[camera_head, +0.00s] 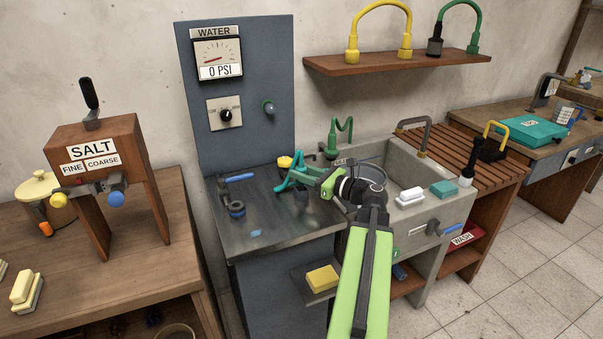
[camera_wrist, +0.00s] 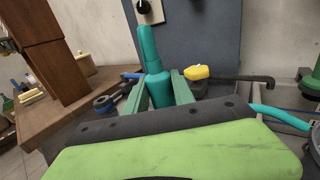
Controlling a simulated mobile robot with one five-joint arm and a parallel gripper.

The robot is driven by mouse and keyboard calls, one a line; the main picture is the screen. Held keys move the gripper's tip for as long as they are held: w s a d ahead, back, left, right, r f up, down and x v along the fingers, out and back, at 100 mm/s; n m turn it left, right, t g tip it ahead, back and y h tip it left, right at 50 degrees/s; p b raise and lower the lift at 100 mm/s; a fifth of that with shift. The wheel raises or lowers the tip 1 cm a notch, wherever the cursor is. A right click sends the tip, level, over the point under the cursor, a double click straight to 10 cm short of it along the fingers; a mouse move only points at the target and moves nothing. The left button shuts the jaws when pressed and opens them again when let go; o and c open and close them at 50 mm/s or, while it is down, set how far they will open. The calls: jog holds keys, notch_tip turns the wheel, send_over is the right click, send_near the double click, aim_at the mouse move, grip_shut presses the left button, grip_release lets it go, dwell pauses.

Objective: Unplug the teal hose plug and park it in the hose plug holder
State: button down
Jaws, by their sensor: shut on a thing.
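My gripper (camera_wrist: 162,90) is shut on the teal hose plug (camera_wrist: 153,66), which stands nearly upright between the green fingers in the wrist view. In the head view my gripper (camera_head: 298,178) is above the right part of the steel bench top, and plug and fingers are hard to tell apart there. A teal hose piece (camera_wrist: 280,118) shows at the right of the wrist view; its link to the plug is hidden. I cannot tell for sure which fitting is the hose plug holder.
The WATER gauge (camera_head: 217,58) reads 0 PSI. A grey sink (camera_head: 420,205) is at right. The SALT stand (camera_head: 95,150) is at left.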

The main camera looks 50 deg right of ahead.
jog(key=shift+f+b, duration=0.8)
jog(key=shift+f, duration=0.1)
jog(key=c, duration=1)
grip_release()
jog(key=s+d, duration=0.3)
jog(key=s, duration=1.4)
jog(key=shift+d, duration=0.2)
